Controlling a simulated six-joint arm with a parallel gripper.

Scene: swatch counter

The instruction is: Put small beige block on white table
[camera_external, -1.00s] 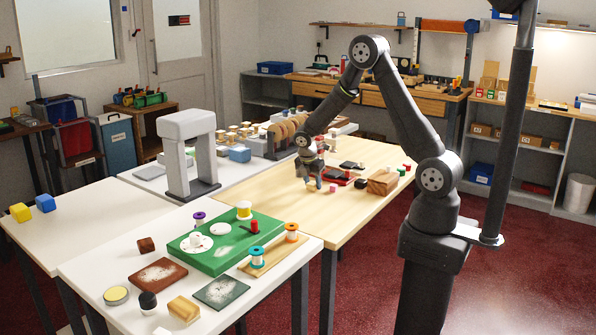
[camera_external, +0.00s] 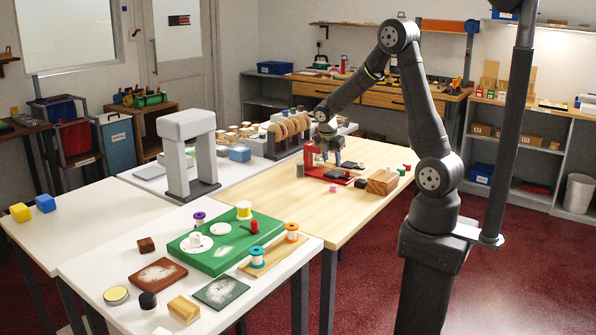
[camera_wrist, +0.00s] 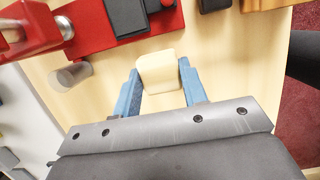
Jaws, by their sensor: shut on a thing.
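My gripper (camera_external: 337,161) is over the light wooden table (camera_external: 290,205), beside a red tool with a base plate (camera_external: 313,168). In the wrist view the small beige block (camera_wrist: 157,72) sits between the blue fingertips, and my gripper (camera_wrist: 160,82) is shut on it. The block cannot be made out in the external view. A white table (camera_external: 75,270) stands in front, another white table (camera_external: 90,222) is at the left, and a white surface (camera_external: 150,184) lies further back.
Near my gripper are a pink block (camera_external: 333,188), dark flat pieces and a wooden block (camera_external: 382,181). The front white table bears a green board (camera_external: 215,259), spools and swatches. The left white table's middle is clear.

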